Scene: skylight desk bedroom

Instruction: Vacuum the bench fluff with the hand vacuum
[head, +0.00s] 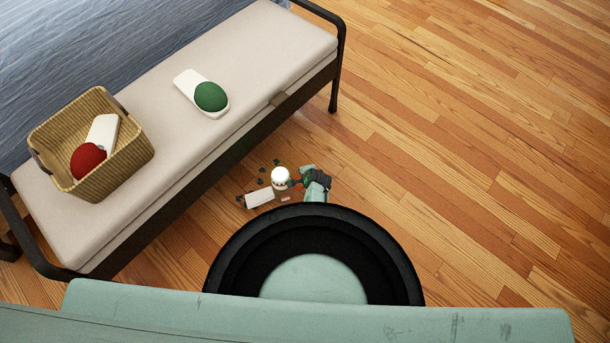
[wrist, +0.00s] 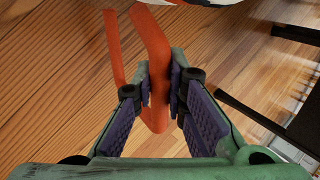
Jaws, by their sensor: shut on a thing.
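My gripper (head: 304,181) is low over the floor in front of the bench. In the wrist view it (wrist: 160,84) is shut on the orange-red handle (wrist: 156,60) of the hand vacuum. The vacuum's rounded white body (head: 280,177) shows left of my gripper in the head view, with an oblong white part (head: 259,198) beside it that looks like its nozzle. Small dark bits, likely the fluff (head: 262,169), lie scattered around the vacuum. Whether the nozzle touches the floor I cannot tell.
The cushioned bench (head: 262,40) stands at left by the blue bed (head: 90,40). On it are a wicker basket (head: 125,163) holding a white thing with a red dome (head: 89,161), and a white thing with a green dome (head: 211,97). Wooden floor (head: 480,150) is clear at right.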

